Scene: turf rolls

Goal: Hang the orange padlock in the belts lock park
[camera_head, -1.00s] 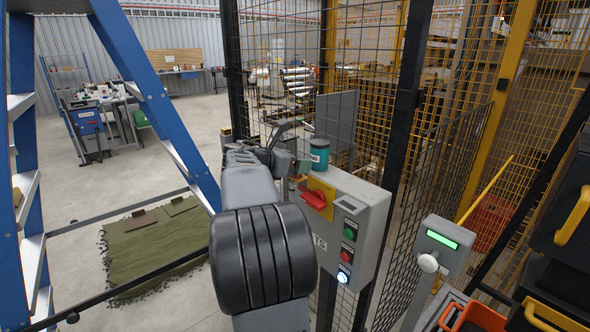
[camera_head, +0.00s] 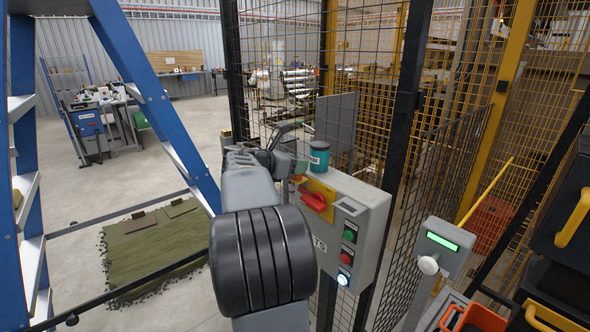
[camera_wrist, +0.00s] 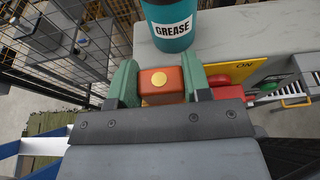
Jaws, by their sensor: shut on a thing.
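The orange padlock (camera_wrist: 161,90), a small orange-brown block with a round yellow disc, sits between the green fingers of my gripper (camera_wrist: 158,72) in the wrist view. My gripper is shut on it; its shackle is not clear. In the head view my gripper (camera_head: 293,168) is over the left end of the grey control box (camera_head: 366,222), whose partly hidden label ends in "TS". The box carries a red rotary switch (camera_head: 314,200) on a yellow plate. I cannot make out the belts lock park; my arm hides part of the box.
A teal grease can (camera_head: 319,157) stands on the box top, close beyond my gripper. Mesh fence (camera_head: 385,130) rises behind the box. A blue ladder (camera_head: 150,90) stands at left. A grey post box with a green display (camera_head: 442,240) is at right.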

